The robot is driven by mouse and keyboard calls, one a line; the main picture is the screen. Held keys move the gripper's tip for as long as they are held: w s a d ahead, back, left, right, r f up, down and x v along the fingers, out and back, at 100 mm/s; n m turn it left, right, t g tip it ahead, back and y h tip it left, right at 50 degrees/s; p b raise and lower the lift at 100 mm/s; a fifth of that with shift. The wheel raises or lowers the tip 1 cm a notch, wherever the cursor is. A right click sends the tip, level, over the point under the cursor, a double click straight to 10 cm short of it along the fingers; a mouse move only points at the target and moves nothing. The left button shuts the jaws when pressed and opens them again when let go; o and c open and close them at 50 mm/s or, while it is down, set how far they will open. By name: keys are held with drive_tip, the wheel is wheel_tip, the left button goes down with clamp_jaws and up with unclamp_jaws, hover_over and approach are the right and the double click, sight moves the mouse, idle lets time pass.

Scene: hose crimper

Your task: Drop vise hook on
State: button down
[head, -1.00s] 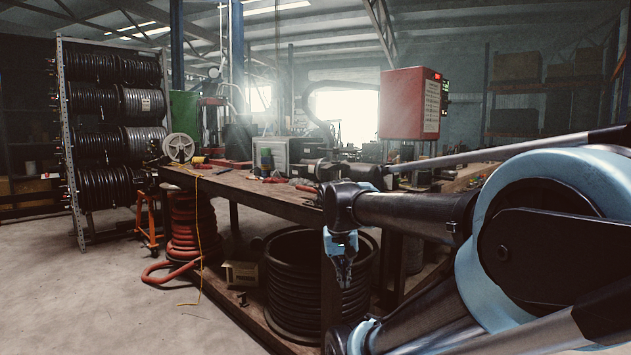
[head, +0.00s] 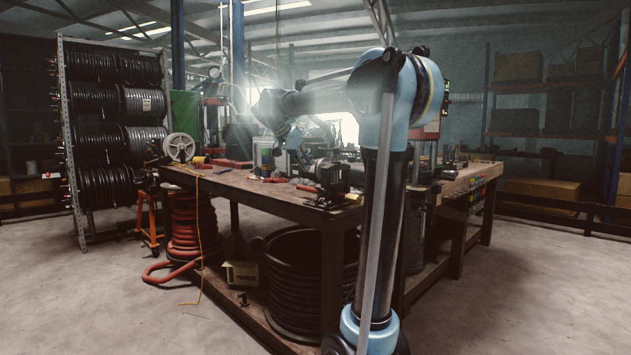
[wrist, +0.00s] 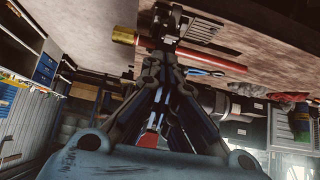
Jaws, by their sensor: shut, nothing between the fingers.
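A dark vise-like device (head: 338,175) stands at the near corner of the workbench. I cannot make out a hook for certain in either view. My gripper (head: 297,152) hangs from the raised arm above the bench, pointing down, just left of the vise-like device in the head view. In the wrist view my gripper (wrist: 160,68) has its fingers together and holds nothing. Beyond the fingertips lie a dark metal piece (wrist: 168,20) and a red bar (wrist: 212,60) with a brass-coloured end (wrist: 125,36). The fingers hide part of the bench there.
The wooden workbench (head: 265,199) carries tools and a grey box. A hose rack (head: 110,130) stands left and an orange stand (head: 150,220) beside the bench. A coiled black hose (head: 300,285) lies on the lower shelf. The floor at left and right is open.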

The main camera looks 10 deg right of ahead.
drive_tip(key=shift+w+a+r, duration=0.35)
drive_tip(key=shift+w+r, duration=0.1)
drive_tip(key=shift+w, duration=0.2)
drive_tip(key=x, duration=1)
drive_tip(key=shift+a, duration=0.1)
drive_tip(key=shift+d, duration=0.2)
